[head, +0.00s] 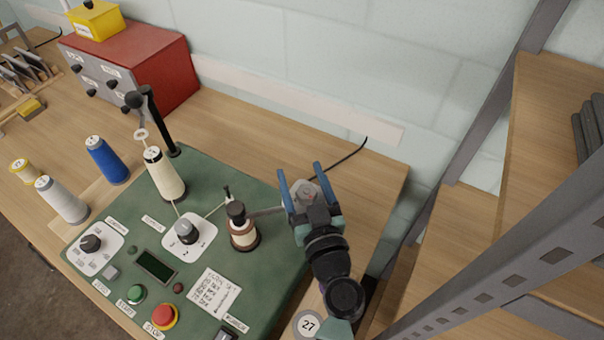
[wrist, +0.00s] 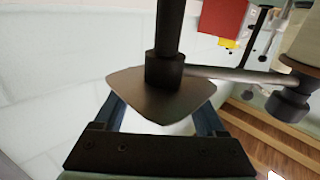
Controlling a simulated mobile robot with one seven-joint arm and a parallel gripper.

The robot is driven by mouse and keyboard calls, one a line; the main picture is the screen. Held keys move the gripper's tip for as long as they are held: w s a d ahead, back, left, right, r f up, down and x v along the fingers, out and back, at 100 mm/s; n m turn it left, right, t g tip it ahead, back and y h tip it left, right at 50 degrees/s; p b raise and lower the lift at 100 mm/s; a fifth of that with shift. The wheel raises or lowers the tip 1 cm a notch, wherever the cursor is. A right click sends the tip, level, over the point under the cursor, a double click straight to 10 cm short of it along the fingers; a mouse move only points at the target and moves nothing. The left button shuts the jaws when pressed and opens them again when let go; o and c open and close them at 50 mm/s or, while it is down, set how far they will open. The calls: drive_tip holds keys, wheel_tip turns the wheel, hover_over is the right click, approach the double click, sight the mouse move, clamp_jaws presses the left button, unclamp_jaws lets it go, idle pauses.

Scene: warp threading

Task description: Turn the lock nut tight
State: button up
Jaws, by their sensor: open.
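My gripper (head: 304,182) is open at the right edge of the green machine board, its two blue fingers pointing away from the camera. A grey, round-cornered piece (head: 306,194), apparently the lock nut, shows between the fingers. In the wrist view it seems to be the dark three-cornered piece (wrist: 160,95), with a dark post rising from it. The fingers (wrist: 160,122) lie on either side of it and are partly hidden by it. I cannot tell whether they touch it. A thin rod (head: 266,211) runs from the spool post (head: 241,226) toward it.
The green board (head: 205,258) carries a cream cone (head: 165,175), a selector knob (head: 185,230), a red stop button (head: 163,316) and a label. A grey metal rack (head: 490,215) stands close on the right. A black cable (head: 345,158) lies behind my gripper.

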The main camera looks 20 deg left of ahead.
clamp_jaws()
idle(0.3)
